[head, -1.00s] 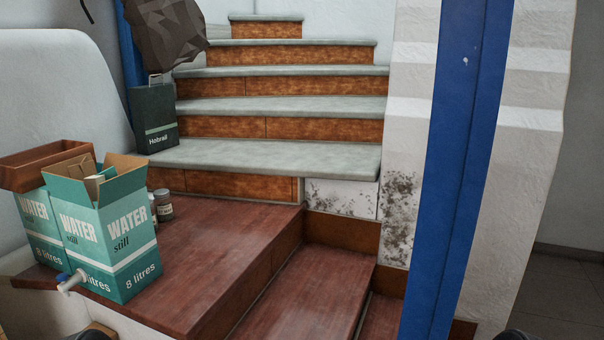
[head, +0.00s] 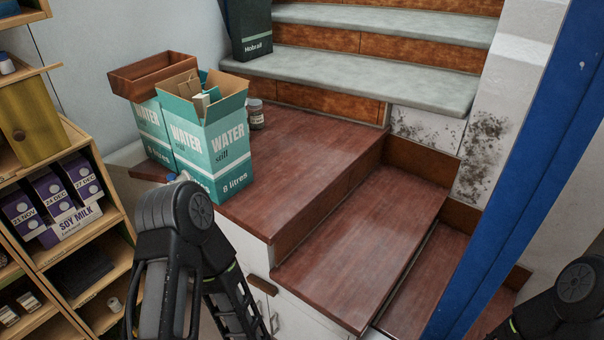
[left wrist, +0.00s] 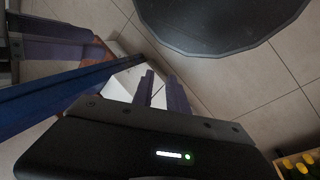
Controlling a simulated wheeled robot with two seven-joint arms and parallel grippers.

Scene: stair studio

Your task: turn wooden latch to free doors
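In the head view, a small brown wooden latch (head: 262,285) sits on the white cabinet doors (head: 285,312) under the red-brown steps. My left arm comes down in front, left of the latch, and its dark lower part partly covers the cabinet front. The left fingers are not clear in the head view. In the left wrist view my left gripper (left wrist: 161,75) shows two dark purple fingers with a narrow pale gap and nothing seen between them. A white panel lies behind them; the latch cannot be made out there. My right arm shows at bottom right, its gripper out of view.
A wooden shelf (head: 118,215) with soy milk cartons (head: 70,195) stands at left. Water boxes (head: 205,150) and a jar (head: 256,114) stand on the upper landing. A blue post (head: 520,180) rises at right. The left wrist view shows tiled floor (left wrist: 235,65).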

